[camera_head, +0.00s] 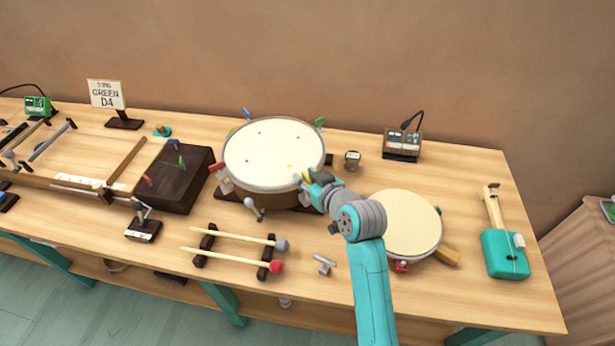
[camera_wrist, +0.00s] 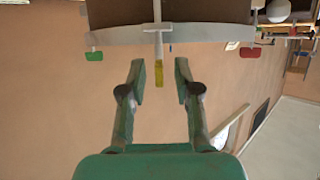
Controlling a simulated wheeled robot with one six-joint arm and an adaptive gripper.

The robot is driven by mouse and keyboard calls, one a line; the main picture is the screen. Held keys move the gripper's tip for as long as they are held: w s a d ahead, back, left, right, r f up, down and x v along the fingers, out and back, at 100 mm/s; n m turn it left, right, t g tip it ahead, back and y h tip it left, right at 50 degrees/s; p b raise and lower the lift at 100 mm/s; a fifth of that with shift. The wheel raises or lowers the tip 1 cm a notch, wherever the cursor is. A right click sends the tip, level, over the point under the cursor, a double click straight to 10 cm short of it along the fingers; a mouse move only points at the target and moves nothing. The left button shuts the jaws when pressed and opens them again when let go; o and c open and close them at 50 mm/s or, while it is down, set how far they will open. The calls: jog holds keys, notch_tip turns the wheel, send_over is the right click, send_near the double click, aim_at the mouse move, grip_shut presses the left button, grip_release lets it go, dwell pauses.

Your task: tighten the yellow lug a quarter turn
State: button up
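The large drum (camera_head: 272,150) stands mid-table with a pale head and coloured lugs around its rim. The yellow lug (camera_head: 306,176) is at its front right, partly covered by my gripper (camera_head: 308,183). In the wrist view my gripper (camera_wrist: 160,78) is open, with one finger on each side of the yellow lug (camera_wrist: 159,75). Gaps show between the lug and both fingers, so neither finger appears to touch it. The lug's tip hangs straight below the pale drum rim (camera_wrist: 205,36). The green lug (camera_wrist: 94,56) and red lug (camera_wrist: 250,52) show farther out along the rim.
A smaller drum (camera_head: 405,222) stands to the right, close to my arm. Two mallets (camera_head: 230,260) lie on a rack in front. A small grey cup (camera_head: 352,158) and a boxed device (camera_head: 402,144) stand behind right. Bare tabletop (camera_head: 465,275) shows at the front right.

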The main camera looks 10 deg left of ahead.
grip_shut()
jog(key=shift+m+h, duration=0.4)
jog(key=shift+s+a+m+t+h, duration=0.1)
jog(key=shift+a+m+t+h, duration=0.05)
jog(key=shift+m+t+h, duration=0.7)
jog(key=m+t+h, duration=0.1)
jog(key=m+h, duration=0.3)
jog(key=shift+a+h, duration=0.15)
jog(key=shift+h, duration=0.2)
jog(key=m+g+h, duration=0.1)
jog(key=m+h, duration=0.4)
jog(key=h, duration=0.1)
jog(key=shift+a+r+m+h, duration=0.1)
jog(key=shift+m+h, duration=0.2)
jog(key=shift+m, duration=0.05)
jog(key=m+g+h, duration=0.4)
jog(key=m+h, duration=0.1)
jog(key=shift+m, duration=0.4)
jog(key=shift+o, duration=0.2)
grip_release()
